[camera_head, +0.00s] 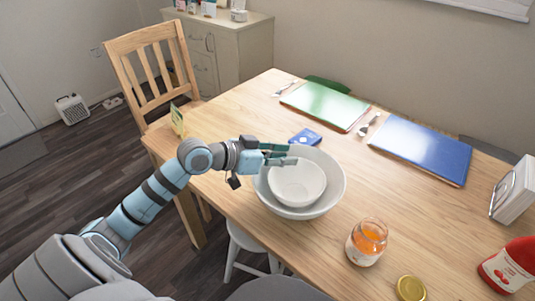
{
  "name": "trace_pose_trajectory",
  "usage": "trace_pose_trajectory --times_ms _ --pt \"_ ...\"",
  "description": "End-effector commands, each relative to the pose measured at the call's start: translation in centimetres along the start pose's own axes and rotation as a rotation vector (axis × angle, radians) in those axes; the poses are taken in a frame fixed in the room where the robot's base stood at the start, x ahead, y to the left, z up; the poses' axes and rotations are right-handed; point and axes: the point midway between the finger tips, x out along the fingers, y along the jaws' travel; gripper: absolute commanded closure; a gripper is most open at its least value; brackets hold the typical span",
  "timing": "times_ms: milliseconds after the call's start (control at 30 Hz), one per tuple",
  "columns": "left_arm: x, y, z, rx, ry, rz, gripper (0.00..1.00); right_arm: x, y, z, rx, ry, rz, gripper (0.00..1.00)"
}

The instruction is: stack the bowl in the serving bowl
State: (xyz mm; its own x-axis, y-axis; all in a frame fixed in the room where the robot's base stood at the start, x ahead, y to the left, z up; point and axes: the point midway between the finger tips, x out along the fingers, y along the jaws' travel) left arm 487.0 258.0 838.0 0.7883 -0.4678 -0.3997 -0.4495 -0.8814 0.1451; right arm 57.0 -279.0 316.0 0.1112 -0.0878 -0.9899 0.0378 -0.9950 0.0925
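A small white bowl (298,187) sits inside the larger white serving bowl (337,190) on the wooden table. The small bowl looks upright, and its inside appears empty. My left gripper (292,154) reaches in from the left at the far-left rims of the two bowls. Its two fingers look apart, with a gap between the tips, and I see nothing held in them. Whether a finger touches a rim is hard to tell. The gripper hides part of the rims. My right gripper is not in view.
An orange jar (366,243), a gold lid (410,289) and a red-capped bottle (510,266) stand at the front right. Green (325,105) and blue (420,150) placemats lie behind. A small blue packet (306,138) lies behind the bowls. A wooden chair (150,75) stands at the left.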

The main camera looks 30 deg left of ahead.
Motion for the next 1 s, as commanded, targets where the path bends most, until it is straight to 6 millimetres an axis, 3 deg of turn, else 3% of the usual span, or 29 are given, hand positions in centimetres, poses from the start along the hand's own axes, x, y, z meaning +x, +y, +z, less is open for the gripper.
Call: trace_pose_trajectory --times_ms 33,400,700,833,1000 --pt "-0.3 0.1 -0.8 0.003 0.000 -0.001 0.70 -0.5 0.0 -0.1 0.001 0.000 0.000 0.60" --pt "-6.4 0.1 -0.8 0.007 -0.011 -0.002 0.70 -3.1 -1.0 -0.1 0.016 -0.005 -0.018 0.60" --pt "-11.1 0.2 -1.3 -0.002 -0.009 -0.002 0.70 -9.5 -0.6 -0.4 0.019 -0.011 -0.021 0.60" --pt "-12.1 0.1 -1.0 -0.001 -0.004 -0.001 0.70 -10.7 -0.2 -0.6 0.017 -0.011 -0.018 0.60" --pt "-12.3 0.1 -0.7 0.000 0.000 0.000 0.70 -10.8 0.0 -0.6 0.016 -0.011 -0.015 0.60"
